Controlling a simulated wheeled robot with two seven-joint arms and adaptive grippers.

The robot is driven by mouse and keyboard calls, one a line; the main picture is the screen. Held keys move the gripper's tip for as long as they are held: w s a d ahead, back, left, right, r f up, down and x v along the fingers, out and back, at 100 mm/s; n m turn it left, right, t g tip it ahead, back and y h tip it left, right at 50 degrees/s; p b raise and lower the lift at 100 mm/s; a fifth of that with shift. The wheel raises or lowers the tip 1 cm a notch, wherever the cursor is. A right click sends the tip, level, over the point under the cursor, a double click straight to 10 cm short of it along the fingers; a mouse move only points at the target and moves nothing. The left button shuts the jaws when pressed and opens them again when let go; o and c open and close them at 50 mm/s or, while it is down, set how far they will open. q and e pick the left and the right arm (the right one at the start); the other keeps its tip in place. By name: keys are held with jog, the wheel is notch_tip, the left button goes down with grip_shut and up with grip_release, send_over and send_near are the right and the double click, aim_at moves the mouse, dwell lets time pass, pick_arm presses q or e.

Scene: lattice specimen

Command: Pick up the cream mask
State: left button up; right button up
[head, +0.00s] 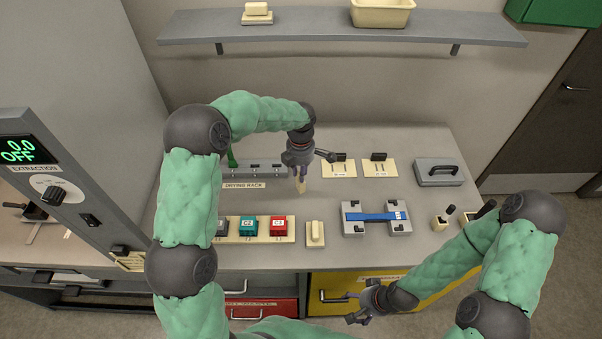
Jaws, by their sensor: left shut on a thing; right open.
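My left gripper (299,166) is above the middle of the counter, pointing down, with its fingers shut on a small cream piece (300,187). This piece looks like the cream mask; the fingers hide its upper part. I cannot tell whether its lower end touches the counter. My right gripper (366,302) is open and empty, low in front of the counter by the yellow drawer.
A cream block (315,234) lies near the counter's front edge, beside coloured boxes (248,228). A grey fixture with a blue strip (374,216) is right of it. The grey drying rack (250,169) is behind. A shelf (300,27) hangs above.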

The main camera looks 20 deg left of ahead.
pick_arm(q)
jog(key=s+d+r, duration=0.2)
jog(key=s+r, duration=0.5)
jog(key=s, duration=0.4)
jog(key=shift+s+d+r, duration=0.25)
jog(key=shift+s+d, duration=0.1)
jog(key=shift+s, duration=0.05)
